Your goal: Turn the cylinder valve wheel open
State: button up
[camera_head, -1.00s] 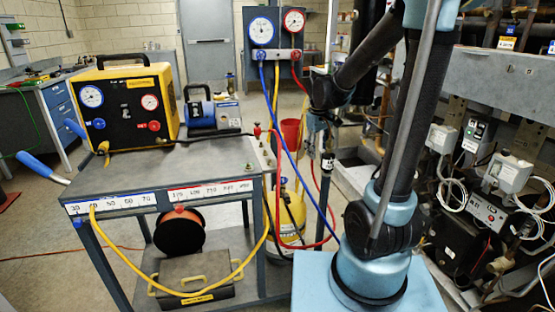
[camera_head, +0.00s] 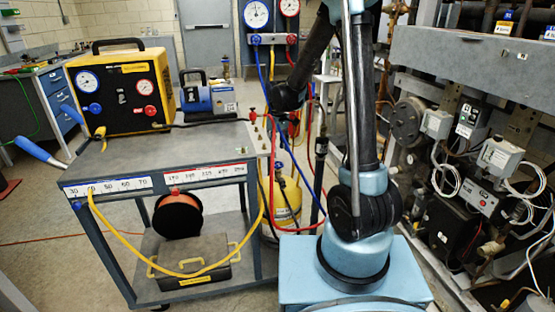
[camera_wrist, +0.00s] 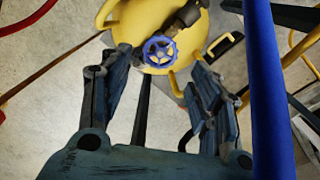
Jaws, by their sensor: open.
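The yellow cylinder (camera_head: 288,203) stands on the floor behind the cart, partly hidden by hoses and the cart. Its rounded yellow top (camera_wrist: 138,20) shows at the top of the wrist view. The blue spoked valve wheel (camera_wrist: 160,51) sits on it, beside a dark brass-coloured valve fitting (camera_wrist: 187,15). My gripper (camera_wrist: 160,66) is open and empty, with one finger on each side of the wheel in the picture. Whether the fingertips are level with the wheel or short of it I cannot tell.
A blue hose (camera_wrist: 265,85) runs close past the right finger. Red and yellow hoses hang around the cylinder. The grey cart (camera_head: 160,155) with a yellow recovery machine (camera_head: 120,92) stands left. The compressor rack (camera_head: 480,75) fills the right side. Some bare floor shows around the cylinder.

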aim_at(278, 164)
notch_tip(278, 164, down, 6)
jog(key=shift+f, duration=0.15)
jog(key=m, duration=0.6)
jog(key=shift+c, duration=0.6)
jog(key=c, duration=0.7)
